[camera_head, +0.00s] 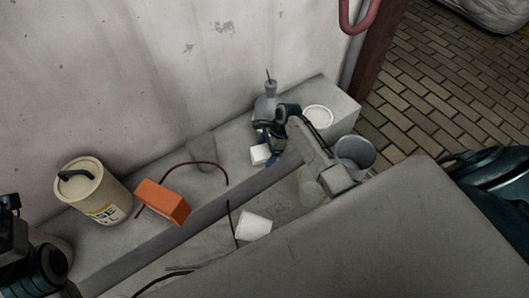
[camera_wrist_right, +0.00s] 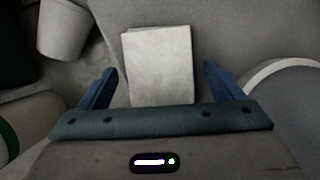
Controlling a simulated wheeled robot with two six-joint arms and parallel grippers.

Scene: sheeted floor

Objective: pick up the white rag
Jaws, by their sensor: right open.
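The white rag (camera_head: 260,154) is a small folded block lying on the grey ledge. In the right wrist view the rag (camera_wrist_right: 158,62) is a pale flat rectangle between the two blue fingers, with a gap on each side. My right gripper (camera_wrist_right: 160,72) is open around the rag's near part and does not visibly touch it. In the head view the right gripper (camera_head: 268,159) is at the rag, partly hidden by its own wrist. Dark parts of my left arm show at the lower left edge; its fingers are not clear.
An orange brick (camera_head: 163,201) and a cream canister (camera_head: 92,192) stand left on the ledge. A grey bottle (camera_head: 267,103) is behind my right gripper. A white-lidded tub (camera_head: 318,117) and grey bucket (camera_head: 355,153) are to its right. A white cup (camera_head: 254,225) is lower, in front.

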